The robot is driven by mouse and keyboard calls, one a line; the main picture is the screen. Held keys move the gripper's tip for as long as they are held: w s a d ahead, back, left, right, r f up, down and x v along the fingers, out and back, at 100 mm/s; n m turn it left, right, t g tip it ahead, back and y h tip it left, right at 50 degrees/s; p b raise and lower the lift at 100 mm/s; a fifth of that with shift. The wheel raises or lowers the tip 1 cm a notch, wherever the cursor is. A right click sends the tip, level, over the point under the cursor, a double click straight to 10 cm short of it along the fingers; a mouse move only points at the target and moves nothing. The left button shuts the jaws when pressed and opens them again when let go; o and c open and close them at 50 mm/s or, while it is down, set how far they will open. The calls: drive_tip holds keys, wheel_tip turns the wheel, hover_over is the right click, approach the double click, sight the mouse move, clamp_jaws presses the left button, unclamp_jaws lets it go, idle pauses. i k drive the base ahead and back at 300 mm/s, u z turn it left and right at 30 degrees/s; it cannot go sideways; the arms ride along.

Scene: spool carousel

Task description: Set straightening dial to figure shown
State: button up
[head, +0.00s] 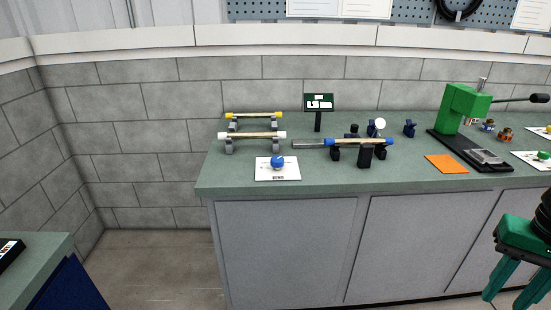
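A blue knob (277,162) sits on a white plate (278,174) near the bench's front edge; I take it as the dial. Small lettering on the plate is blurred, and I cannot tell the knob's setting. Behind it a small dark sign (318,102) on a black post shows a white panel with figures too small to read surely. My gripper (506,298), green with two fingers pointing down, is at the lower right, in front of the bench and far from the knob. Its fingers are apart with nothing seen between them; part of it is cut off by the picture edge.
Two rods (252,136) lie on grey stands left of the sign. A shaft with a blue section (374,140) rests on dark supports right of the knob. A green press (463,107), an orange sheet (446,164) and small parts stand further right on the green bench (390,180).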

sight(277, 162)
drive_tip(key=i, duration=1)
